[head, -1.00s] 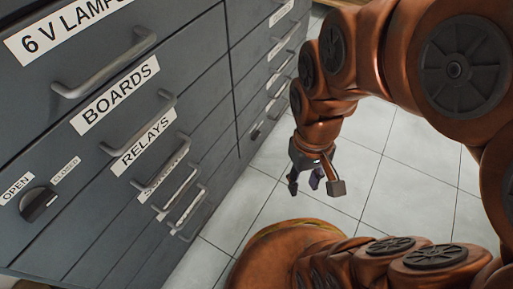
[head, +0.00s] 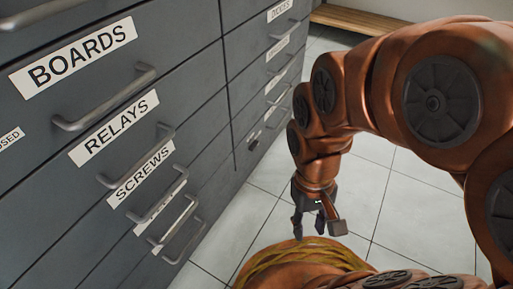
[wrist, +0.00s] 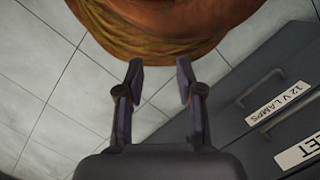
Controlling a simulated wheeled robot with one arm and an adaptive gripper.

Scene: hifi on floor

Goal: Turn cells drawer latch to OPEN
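No label reading CELLS is legible in the views. In the head view, part of a white label ending in "SED" (head: 8,139) shows at the left edge, but no knob shows beside it. A small dark latch-like fitting (head: 253,141) sits low on the farther drawer column; its setting is too small to read. My gripper (head: 318,228) hangs over the floor to the right of the drawers, apart from them. In the wrist view my gripper (wrist: 160,75) has its fingers apart with nothing between them.
Grey drawers with bar handles fill the left, labelled BOARDS (head: 80,55), RELAYS (head: 114,127) and SCREWS (head: 141,172). A drawer labelled 12 V LAMPS (wrist: 279,103) shows in the wrist view. Tiled floor (head: 260,205) is clear beside them. A wooden bench (head: 365,20) stands behind.

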